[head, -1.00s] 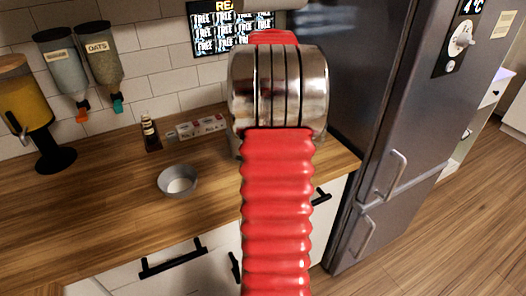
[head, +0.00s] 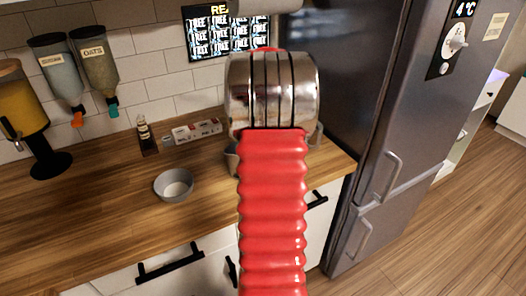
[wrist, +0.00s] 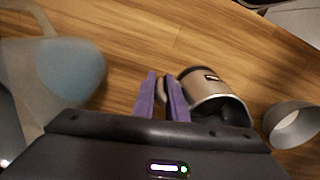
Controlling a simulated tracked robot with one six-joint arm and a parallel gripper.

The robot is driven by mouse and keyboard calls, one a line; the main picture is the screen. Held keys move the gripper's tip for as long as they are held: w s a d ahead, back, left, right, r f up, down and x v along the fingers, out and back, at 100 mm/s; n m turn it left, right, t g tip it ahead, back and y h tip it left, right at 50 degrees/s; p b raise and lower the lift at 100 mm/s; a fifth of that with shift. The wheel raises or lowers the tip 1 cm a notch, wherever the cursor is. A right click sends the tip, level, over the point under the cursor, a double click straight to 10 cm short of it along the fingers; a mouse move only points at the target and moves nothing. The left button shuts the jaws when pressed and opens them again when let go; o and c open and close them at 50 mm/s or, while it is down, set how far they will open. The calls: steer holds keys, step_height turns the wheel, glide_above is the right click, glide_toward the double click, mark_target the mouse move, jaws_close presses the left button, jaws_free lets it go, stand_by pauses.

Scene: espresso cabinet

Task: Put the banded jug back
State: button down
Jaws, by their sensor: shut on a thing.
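In the wrist view, my gripper (wrist: 162,80) has two purple fingers close together, shut at the handle side of a metal jug (wrist: 205,84). The jug is silvery with a small dark label and lies tilted in the picture, its open mouth toward the lower right. I take it to be the banded jug, but the band is not clear. The handle is mostly hidden by the fingers. In the head view, my red arm hides the gripper and most of what is behind it.
A grey bowl (head: 174,185) stands on the wooden counter (head: 90,215); it also shows in the wrist view (wrist: 293,125). A blurred bluish container (wrist: 70,70) is at the wrist view's left. A small bottle (head: 145,133) and a carton (head: 196,130) stand near the wall. A fridge (head: 390,120) borders the right.

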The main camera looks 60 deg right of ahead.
steer(key=c, duration=1.8)
jaws_free()
steer(key=shift+o, duration=0.2)
step_height(320, 180, up, 12)
steer(key=shift+r, duration=0.1)
